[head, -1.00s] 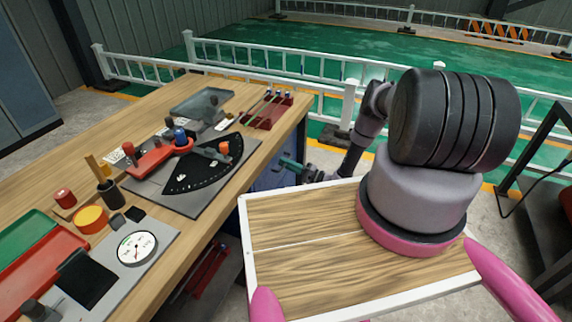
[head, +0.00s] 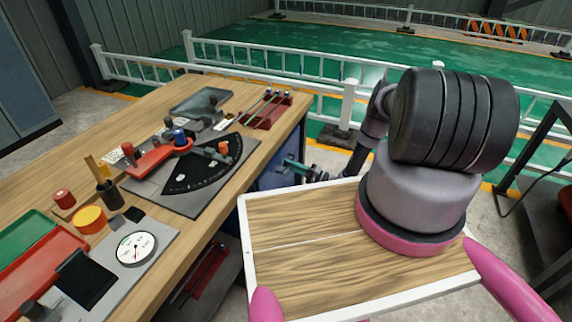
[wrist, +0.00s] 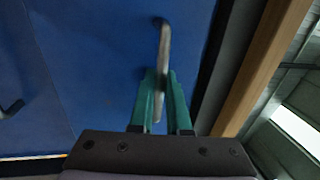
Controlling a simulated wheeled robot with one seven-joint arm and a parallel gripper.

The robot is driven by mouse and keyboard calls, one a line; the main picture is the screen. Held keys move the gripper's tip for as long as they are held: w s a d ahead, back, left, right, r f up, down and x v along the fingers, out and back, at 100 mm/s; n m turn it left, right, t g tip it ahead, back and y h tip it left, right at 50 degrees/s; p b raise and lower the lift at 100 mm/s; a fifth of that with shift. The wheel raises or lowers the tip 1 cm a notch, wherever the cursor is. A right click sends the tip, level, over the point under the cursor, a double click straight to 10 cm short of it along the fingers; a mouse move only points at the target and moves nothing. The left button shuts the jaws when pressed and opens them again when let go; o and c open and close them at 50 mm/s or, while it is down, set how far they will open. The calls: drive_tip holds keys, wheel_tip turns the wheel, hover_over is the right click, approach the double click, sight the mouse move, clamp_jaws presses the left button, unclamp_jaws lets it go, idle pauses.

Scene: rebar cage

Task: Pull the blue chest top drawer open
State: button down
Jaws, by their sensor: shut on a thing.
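The blue chest (head: 270,178) stands under the wooden workbench, and only a small part of it shows in the head view. Its blue front (wrist: 90,60) fills much of the wrist view. A grey bar handle (wrist: 164,45) stands out from that front. My gripper (wrist: 162,85) has green fingers on both sides of the handle and is shut on it. In the head view my gripper (head: 292,168) is small and low beside the bench edge. A second dark handle (wrist: 12,109) shows at the left of the wrist view. The head view does not show how far the drawer is out.
The workbench (head: 270,130) carries a black dial plate (head: 205,165), a red tool rack (head: 266,110), a gauge (head: 136,248) and trays. A bench edge (wrist: 262,60) runs close right of my gripper. White railings (head: 345,105) stand behind.

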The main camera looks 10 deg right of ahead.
drive_tip(key=r+v, duration=0.2)
drive_tip(key=v, duration=1.1)
drive_tip(key=r+v, duration=0.3)
drive_tip(key=v, duration=1)
drive_tip(key=shift+v, duration=0.8)
drive_tip(key=shift+s+r, duration=0.1)
drive_tip(key=c, duration=1.2)
unclamp_jaws()
drive_tip(key=shift+o, duration=0.2)
drive_tip(key=v, duration=1)
drive_tip(key=shift+s+d, duration=0.15)
drive_tip(key=shift+d, duration=0.1)
